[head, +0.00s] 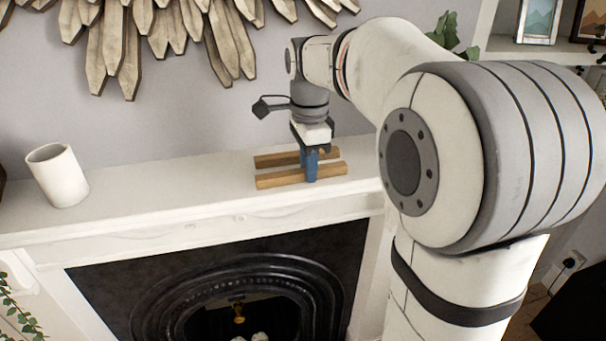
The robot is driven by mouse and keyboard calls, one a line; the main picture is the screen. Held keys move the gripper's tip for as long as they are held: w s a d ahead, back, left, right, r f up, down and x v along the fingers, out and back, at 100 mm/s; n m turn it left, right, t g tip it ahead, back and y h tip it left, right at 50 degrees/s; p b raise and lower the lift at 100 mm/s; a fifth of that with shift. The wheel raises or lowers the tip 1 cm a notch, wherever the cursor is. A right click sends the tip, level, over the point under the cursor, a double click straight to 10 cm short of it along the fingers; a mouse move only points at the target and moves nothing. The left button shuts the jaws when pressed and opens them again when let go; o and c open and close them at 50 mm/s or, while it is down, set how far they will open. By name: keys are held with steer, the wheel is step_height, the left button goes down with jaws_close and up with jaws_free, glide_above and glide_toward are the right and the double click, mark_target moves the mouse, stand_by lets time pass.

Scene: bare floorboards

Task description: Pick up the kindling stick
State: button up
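Two light-brown wooden kindling sticks lie roughly parallel on the white mantelpiece. The front kindling stick (280,179) is nearer the shelf edge, and the back kindling stick (272,160) lies behind it with a narrow gap. My gripper (311,168) points down over the sticks, right of their middle. Its blue fingers overlap both sticks in the picture, and one finger covers part of the front stick. The far finger is mostly hidden, so I cannot tell whether the fingers are apart or touching a stick.
A white cup-like vessel (58,176) stands at the left of the mantelpiece (180,193). The shelf between it and the sticks is clear. A dark fireplace (240,275) is below. A wooden sunburst decoration (160,30) hangs above, and framed pictures (540,20) stand at upper right.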

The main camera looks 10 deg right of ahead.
jaws_close()
